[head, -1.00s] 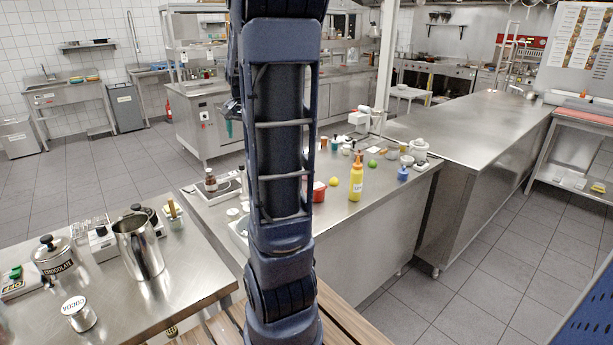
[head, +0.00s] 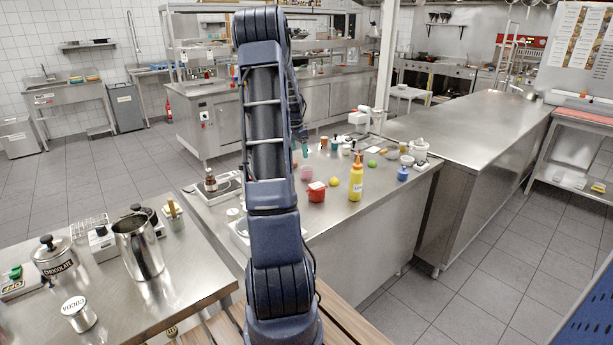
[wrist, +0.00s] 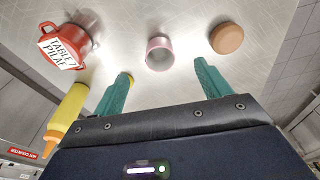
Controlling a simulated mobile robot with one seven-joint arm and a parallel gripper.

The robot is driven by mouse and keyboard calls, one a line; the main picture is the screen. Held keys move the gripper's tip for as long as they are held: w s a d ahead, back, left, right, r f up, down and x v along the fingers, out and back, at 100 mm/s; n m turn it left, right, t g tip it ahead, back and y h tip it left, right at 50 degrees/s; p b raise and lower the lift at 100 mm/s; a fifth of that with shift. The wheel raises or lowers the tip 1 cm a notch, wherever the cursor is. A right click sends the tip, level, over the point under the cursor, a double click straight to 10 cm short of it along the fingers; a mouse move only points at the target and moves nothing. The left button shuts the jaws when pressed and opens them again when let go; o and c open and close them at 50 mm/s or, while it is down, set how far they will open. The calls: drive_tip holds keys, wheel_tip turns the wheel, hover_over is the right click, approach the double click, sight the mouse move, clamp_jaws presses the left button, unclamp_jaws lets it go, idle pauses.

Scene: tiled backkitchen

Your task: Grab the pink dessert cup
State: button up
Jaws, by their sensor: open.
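The pink dessert cup (wrist: 160,53) stands on the steel counter in the wrist view, ahead of my gripper (wrist: 165,82) and roughly centred between its two green fingers. The fingers are spread open with nothing between them. In the head view the pink cup (head: 306,173) stands on the middle counter, just right of my arm and behind the red pot. My gripper (head: 304,148) shows only in small part there, above the counter beyond the arm.
A red pot with a white label (wrist: 65,46) stands left of the cup, and a brown round item (wrist: 226,38) stands right. A yellow bottle (wrist: 66,112) is at lower left. The middle counter (head: 330,219) has bare room at its front.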

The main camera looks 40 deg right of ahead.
sight(306, 173)
drive_tip(key=d+f, duration=0.1)
drive_tip(key=f, duration=0.3)
drive_tip(key=d+f, duration=0.1)
drive_tip(key=f, duration=0.2)
drive_tip(key=shift+s+d, duration=0.15)
drive_tip(key=shift+d, duration=0.2)
drive_tip(key=shift+s+d+f, duration=0.1)
drive_tip(key=shift+d+f, duration=0.1)
drive_tip(key=shift+f, duration=0.65)
drive_tip(key=shift+s+d+f, duration=0.1)
drive_tip(key=shift+d+f, duration=0.05)
drive_tip(key=shift+f, duration=0.65)
drive_tip(key=shift+d+f, duration=0.2)
drive_tip(key=shift+f, duration=0.65)
drive_tip(key=c, duration=1.1)
drive_tip(key=shift+r, duration=0.15)
